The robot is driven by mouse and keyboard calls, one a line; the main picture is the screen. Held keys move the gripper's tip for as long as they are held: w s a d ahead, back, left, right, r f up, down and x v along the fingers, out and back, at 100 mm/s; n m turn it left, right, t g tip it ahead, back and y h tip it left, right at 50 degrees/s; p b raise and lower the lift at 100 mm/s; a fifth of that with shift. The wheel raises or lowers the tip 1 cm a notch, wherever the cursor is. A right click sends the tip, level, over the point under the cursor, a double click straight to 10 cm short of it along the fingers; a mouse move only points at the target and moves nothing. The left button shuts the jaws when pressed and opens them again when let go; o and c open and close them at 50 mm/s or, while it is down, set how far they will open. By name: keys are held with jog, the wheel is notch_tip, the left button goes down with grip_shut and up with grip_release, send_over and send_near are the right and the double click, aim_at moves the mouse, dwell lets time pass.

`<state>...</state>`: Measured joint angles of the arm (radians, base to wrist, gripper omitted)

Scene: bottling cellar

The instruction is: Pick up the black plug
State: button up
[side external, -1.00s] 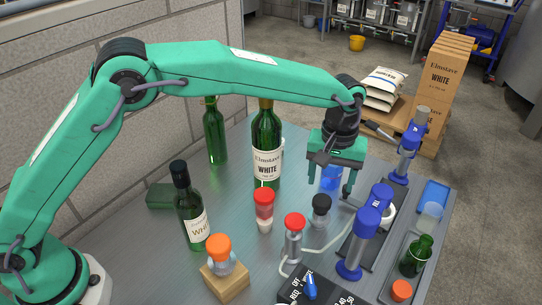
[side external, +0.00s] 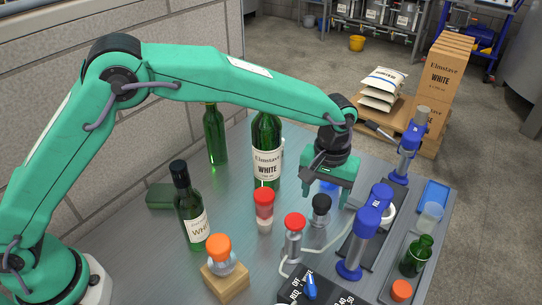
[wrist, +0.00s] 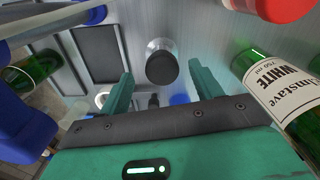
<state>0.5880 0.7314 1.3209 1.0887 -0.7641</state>
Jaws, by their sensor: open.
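The black plug (side external: 321,203) sits on top of a small clear glass vessel (side external: 319,220) on the metal bench, right of the red-capped flask. In the wrist view the plug (wrist: 162,68) is a dark round cap near the middle, slightly beyond and between the fingertips. My gripper (side external: 324,200) points down over the bench, just above and behind the plug in the side view. In the wrist view my gripper (wrist: 160,75) has its two green fingers apart, with nothing held between them.
Bottles labelled WHITE (side external: 267,155) stand to the left. A red-topped vessel (side external: 294,222), a red-and-white one (side external: 264,205) and an orange-topped one on a wooden block (side external: 225,280) are close by.

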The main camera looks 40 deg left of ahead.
aim_at(320, 213)
jog(key=shift+a+f, duration=0.15)
jog(key=shift+f, duration=2.45)
jog(key=c, duration=1.1)
